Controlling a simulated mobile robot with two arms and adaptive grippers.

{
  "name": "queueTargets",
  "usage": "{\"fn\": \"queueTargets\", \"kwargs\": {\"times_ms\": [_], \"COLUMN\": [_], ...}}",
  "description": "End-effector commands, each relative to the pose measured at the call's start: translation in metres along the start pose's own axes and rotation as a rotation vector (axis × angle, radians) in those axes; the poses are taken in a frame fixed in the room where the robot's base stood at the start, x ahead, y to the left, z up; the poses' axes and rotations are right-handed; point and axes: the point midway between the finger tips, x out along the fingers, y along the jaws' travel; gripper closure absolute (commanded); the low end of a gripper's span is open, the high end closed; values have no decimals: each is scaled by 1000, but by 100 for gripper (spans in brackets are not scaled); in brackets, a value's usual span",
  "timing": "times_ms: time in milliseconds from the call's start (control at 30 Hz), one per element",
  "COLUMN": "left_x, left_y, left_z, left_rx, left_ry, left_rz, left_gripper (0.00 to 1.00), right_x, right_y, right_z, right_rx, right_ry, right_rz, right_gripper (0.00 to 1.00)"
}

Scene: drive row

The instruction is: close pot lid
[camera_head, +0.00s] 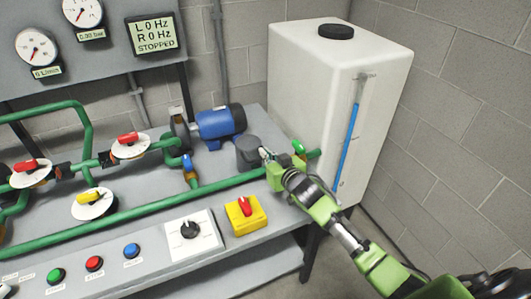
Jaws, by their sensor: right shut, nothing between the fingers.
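A small grey pot (248,152) stands on the bench in front of the white tank and right of the blue motor. A flat grey top shows on it; I cannot clearly tell the lid from the body or how far it is closed. My right gripper (268,156) is shut and empty, close against the right side of the pot; whether it touches is unclear. My right arm comes in from the lower right and hides part of the bench and pipe there. My left gripper is not in view.
The white tank (310,90) with a black cap stands behind the pot. A green pipe (120,222) runs along the bench. A blue motor (215,124), a yellow box with a red knob (242,214) and a white dial switch (192,236) are nearby. Brick walls close off the back and right.

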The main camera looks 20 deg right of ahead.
Motion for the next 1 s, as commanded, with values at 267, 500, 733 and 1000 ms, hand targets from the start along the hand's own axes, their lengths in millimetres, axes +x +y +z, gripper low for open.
{"fn": "queueTargets", "kwargs": {"times_ms": [267, 500, 733, 1000], "left_x": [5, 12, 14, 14], "left_y": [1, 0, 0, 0], "left_z": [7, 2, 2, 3], "left_rx": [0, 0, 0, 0], "left_ry": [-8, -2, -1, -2], "left_rz": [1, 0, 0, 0], "left_gripper": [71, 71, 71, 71], "right_x": [-34, -61, -72, -88], "right_y": [2, 2, 3, -6], "right_z": [19, 42, 49, 72], "right_rx": [0, -3, -3, -7], "right_ry": [17, 22, 24, -57], "right_rz": [0, 0, 1, 14], "right_gripper": [100, 100, 100, 100]}}
